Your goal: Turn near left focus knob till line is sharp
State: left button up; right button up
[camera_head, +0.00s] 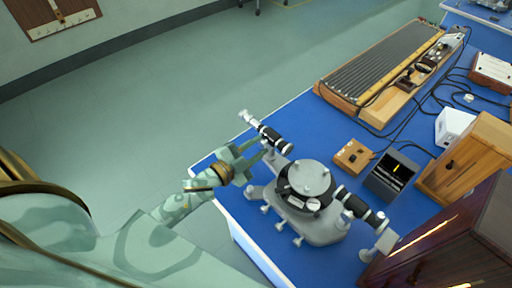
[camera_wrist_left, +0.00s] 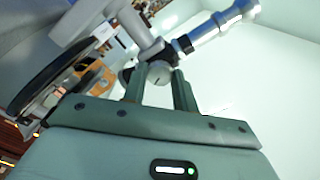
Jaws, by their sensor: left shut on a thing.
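The grey spectrometer (camera_head: 308,222) stands on the blue bench, with a black and silver tube (camera_head: 268,133) on its far left side and another tube (camera_head: 360,207) on its right. My left gripper (camera_head: 262,153) reaches in from the left at the far-left tube. In the left wrist view its two fingers (camera_wrist_left: 158,88) are on either side of a round grey focus knob (camera_wrist_left: 158,72) below the tube (camera_wrist_left: 210,32), shut on it. My right gripper is not in view.
A small wooden box (camera_head: 352,156) sits beside the screen. A wooden cabinet (camera_head: 468,160) and a dark red-brown cabinet (camera_head: 450,250) stand to the right. A long ribbed apparatus (camera_head: 385,68) and cables lie farther back. Open floor is left of the bench.

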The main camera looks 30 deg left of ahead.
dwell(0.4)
pick_arm(q)
jog(key=o, duration=1)
jog(key=v, duration=1.6)
jog(key=shift+s+a, duration=0.1)
jog(key=shift+s, duration=0.05)
